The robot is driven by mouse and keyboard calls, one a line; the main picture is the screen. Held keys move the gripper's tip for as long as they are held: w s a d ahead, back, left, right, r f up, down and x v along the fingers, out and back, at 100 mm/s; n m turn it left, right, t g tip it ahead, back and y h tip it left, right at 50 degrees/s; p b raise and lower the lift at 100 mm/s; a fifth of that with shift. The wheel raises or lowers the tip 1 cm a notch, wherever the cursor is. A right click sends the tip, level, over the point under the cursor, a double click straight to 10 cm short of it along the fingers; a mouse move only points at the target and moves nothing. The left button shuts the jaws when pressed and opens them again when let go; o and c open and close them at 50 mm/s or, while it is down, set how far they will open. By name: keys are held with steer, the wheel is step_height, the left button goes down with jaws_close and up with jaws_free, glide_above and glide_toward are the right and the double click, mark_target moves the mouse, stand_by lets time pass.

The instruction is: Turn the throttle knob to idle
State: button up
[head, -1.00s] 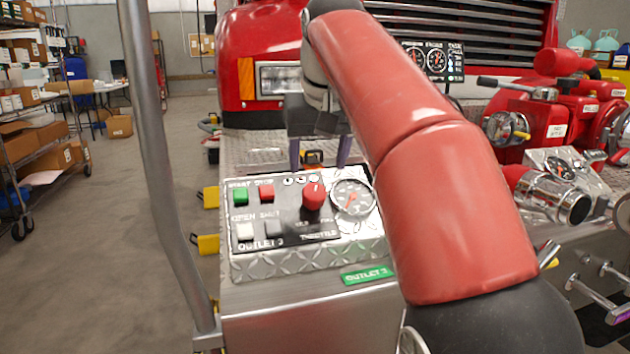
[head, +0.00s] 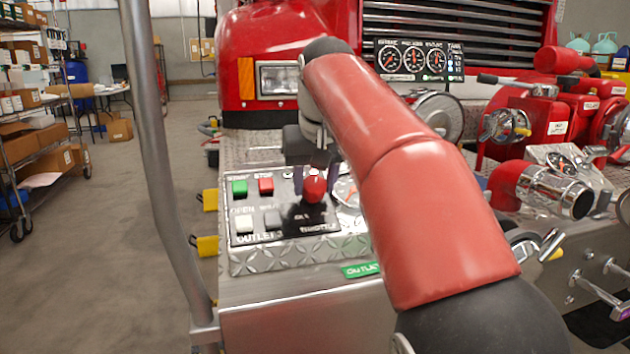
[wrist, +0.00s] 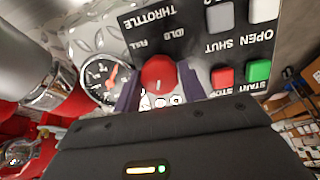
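The red throttle knob (head: 314,189) stands on the black control panel (head: 262,215), above the printed word THROTTLE. It also shows in the wrist view (wrist: 158,73), with the labels FULL and IDLE beside it and a pale mark on its face. My gripper (head: 315,182) points down at the panel with its two purple fingers apart, one on each side of the knob. In the wrist view the fingers (wrist: 160,88) flank the knob, and gaps seem to show on both sides. Whether a finger touches the knob is unclear.
Green START (head: 240,187) and red STOP (head: 266,185) buttons sit left of the knob. Two OUTLET 3 buttons, one white (head: 244,224), lie below them. A round gauge (wrist: 104,78) is close beside the knob. A grey upright rail (head: 150,150) stands left of the panel.

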steer(key=c, duration=0.5)
steer(key=shift+r+n, duration=0.1)
steer(key=shift+n, duration=0.2)
